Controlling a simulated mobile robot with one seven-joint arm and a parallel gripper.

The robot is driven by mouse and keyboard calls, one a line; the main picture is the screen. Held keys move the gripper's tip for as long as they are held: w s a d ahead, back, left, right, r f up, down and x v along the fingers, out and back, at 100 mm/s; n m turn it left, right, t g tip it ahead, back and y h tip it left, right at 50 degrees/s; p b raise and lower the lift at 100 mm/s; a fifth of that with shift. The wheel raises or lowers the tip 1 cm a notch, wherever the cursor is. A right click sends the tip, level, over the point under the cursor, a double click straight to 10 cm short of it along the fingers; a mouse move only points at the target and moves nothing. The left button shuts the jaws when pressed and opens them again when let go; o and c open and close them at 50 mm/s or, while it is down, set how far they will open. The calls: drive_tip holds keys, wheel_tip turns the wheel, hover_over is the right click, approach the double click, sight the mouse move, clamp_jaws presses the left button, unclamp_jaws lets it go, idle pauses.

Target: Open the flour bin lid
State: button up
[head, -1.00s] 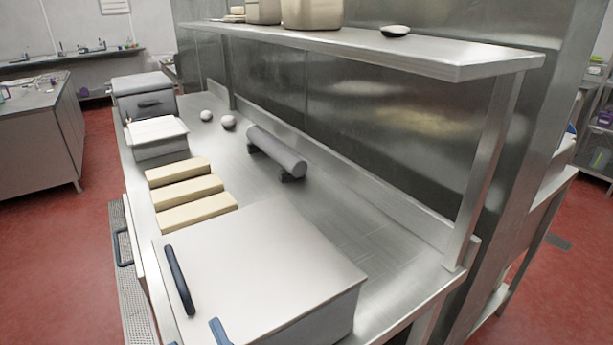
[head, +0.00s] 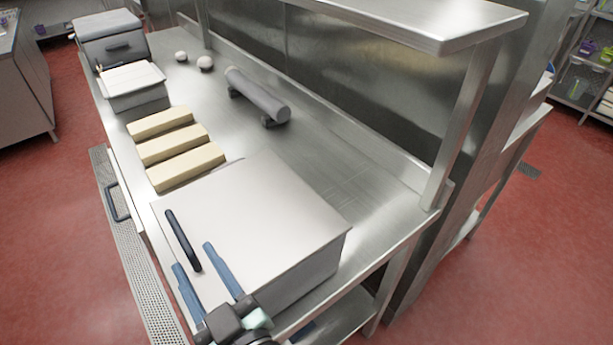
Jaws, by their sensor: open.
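The flour bin appears to be the large grey box (head: 300,279) at the near end of the steel counter. Its flat pale lid (head: 258,205) lies shut on top. A dark bar handle (head: 183,240) runs along the lid's left side. My gripper (head: 192,255) has two blue fingers, spread apart and empty. In the picture the fingertips lie on either side of the handle's near end. I cannot tell whether they touch the handle or hover above it.
Several pale dough blocks (head: 173,150) lie behind the bin. Beyond them stand a white-lidded container (head: 132,83) and a grey box (head: 110,40). A grey roller (head: 257,97) and two pale balls (head: 204,63) lie farther back. A steel shelf (head: 430,22) overhangs the right side.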

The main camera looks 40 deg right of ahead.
sight(188, 249)
drive_tip(key=w+p, duration=0.1)
drive_tip(key=w, duration=0.3)
drive_tip(key=shift+w+a+r, duration=0.1)
drive_tip(key=shift+w+r, duration=0.05)
drive_tip(key=shift+w, duration=0.35)
drive_tip(key=shift+w, duration=0.1)
drive_tip(key=shift+w, duration=0.35)
